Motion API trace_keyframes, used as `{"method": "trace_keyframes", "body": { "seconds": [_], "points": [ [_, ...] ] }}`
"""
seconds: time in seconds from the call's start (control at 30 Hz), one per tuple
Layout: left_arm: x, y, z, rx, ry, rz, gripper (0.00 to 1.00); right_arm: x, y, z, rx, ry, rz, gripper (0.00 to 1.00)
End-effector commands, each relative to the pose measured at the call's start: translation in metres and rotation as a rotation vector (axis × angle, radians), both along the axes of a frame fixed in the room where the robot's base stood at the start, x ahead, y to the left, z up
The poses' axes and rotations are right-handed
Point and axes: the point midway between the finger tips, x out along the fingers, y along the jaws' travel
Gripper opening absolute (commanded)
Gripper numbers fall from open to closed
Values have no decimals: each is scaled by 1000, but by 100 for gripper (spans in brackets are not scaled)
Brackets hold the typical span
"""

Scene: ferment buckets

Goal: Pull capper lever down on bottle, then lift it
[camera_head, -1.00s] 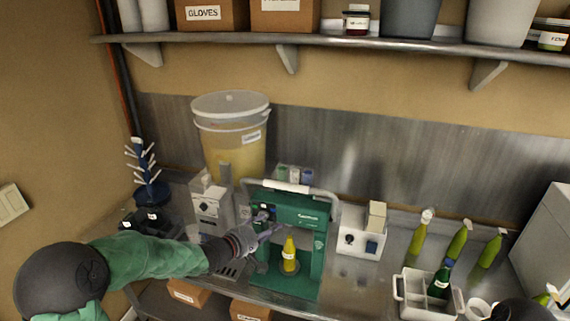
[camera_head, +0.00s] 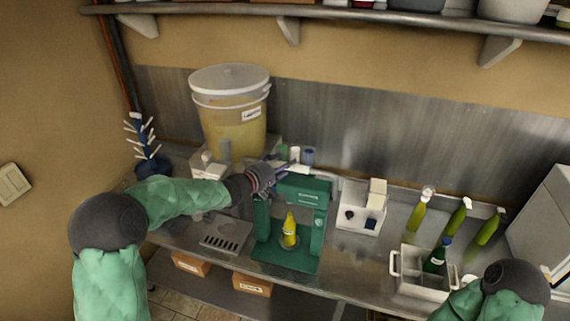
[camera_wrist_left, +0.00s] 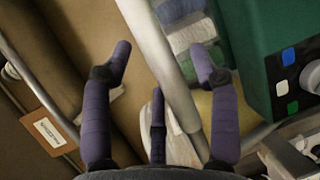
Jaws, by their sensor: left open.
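The green capper (camera_head: 321,225) stands on the steel counter, its lever (camera_head: 324,176) raised across the top. A yellow bottle (camera_head: 290,231) stands upright in the capper. My left gripper (camera_head: 279,170) is at the left end of the lever, at the capper's top. In the left wrist view the lever's grey bar (camera_wrist_left: 158,55) runs between the spread fingers of my left gripper (camera_wrist_left: 160,62). It is open; I cannot tell whether a finger touches the bar. My right gripper is out of view; only my right arm shows at the lower right.
A large lidded bucket (camera_head: 230,115) stands behind the capper to the left. A white box (camera_head: 361,208) is right of the capper. Several green bottles (camera_head: 457,217) and a white crate (camera_head: 418,284) are further right. A blue drying rack (camera_head: 151,166) stands at the left.

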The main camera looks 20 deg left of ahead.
Motion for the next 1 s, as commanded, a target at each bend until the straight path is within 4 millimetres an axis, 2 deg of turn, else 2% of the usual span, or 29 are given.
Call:
{"method": "trace_keyframes", "body": {
  "seconds": [0.2,0.47,0.57,0.7,1.0],
  "points": [
    [13,-6,-2,1,0,0,60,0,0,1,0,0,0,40],
    [13,-6,-2,0,0,1,60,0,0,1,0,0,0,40],
    [13,-6,-2,0,0,1,38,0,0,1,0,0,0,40],
    [13,-6,-2,1,0,1,0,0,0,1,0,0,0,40],
    [13,-6,-5,0,-10,0,0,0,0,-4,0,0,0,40]
  ]
}}
